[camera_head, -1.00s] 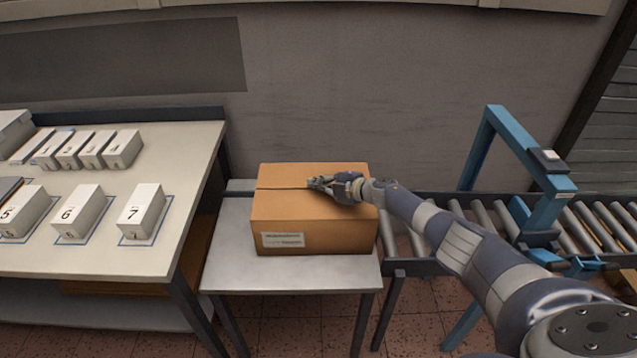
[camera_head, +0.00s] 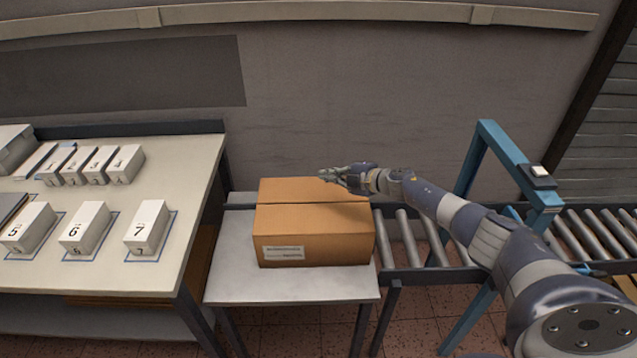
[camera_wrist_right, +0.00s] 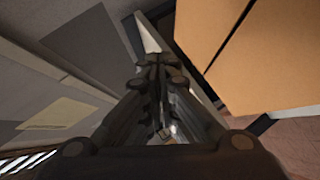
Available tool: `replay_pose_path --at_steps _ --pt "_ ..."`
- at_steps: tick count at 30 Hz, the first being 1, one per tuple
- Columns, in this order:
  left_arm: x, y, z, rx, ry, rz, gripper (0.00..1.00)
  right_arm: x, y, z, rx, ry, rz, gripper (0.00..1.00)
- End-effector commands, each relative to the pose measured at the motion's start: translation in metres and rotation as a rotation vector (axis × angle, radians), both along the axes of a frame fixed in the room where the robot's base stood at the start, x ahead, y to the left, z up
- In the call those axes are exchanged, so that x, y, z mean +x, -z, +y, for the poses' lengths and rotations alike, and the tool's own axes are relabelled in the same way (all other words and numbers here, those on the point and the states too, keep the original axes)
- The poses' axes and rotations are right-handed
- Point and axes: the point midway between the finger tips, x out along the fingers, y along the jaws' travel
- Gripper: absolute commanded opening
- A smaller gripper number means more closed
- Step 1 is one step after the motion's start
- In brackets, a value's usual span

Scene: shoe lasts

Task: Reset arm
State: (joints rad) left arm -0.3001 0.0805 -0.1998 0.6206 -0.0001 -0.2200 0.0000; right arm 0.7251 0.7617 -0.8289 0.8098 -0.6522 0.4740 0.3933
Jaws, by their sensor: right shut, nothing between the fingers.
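My right gripper (camera_head: 328,174) is shut and empty. In the head view it shows over the back right part of a closed cardboard box (camera_head: 312,248), raised above its top. My right arm reaches in from the lower right. The right wrist view shows the shut fingers (camera_wrist_right: 152,62) from behind, with the brown box (camera_wrist_right: 270,60) to the right of them. My left gripper is in neither view.
The box stands on a small grey table (camera_head: 290,287). A larger table (camera_head: 100,180) at the left holds several white boxes, some numbered. A roller conveyor (camera_head: 425,240) with a blue frame (camera_head: 480,150) stands at the right. A wall is behind.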

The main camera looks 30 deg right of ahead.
Motion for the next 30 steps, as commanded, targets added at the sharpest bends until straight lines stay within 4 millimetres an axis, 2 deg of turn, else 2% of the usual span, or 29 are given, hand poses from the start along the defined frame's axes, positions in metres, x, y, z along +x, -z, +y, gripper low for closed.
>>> replay_pose_path --at_steps 1,6,17,20,23,25,27,30 --pt "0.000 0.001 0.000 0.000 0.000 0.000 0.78 -0.003 -0.006 -0.008 -0.005 0.001 -0.001 0.00" --pt "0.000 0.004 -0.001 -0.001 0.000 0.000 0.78 -0.010 -0.023 -0.022 -0.002 0.000 -0.001 0.00" --pt "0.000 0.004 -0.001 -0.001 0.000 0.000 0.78 -0.014 -0.031 -0.026 0.003 -0.001 0.000 0.00" --pt "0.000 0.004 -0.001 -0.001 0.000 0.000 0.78 -0.014 -0.023 -0.007 0.025 0.005 -0.009 0.00" --pt "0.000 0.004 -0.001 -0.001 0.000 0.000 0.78 -0.016 -0.009 0.035 0.083 0.031 -0.030 0.00" --pt "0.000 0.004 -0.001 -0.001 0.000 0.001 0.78 -0.023 0.001 0.071 0.142 0.074 -0.042 0.00" --pt "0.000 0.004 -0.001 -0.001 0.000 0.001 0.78 -0.035 0.012 0.105 0.211 0.140 -0.040 0.00" --pt "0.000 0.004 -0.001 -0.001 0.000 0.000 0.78 -0.060 0.025 0.141 0.305 0.252 -0.009 0.00"
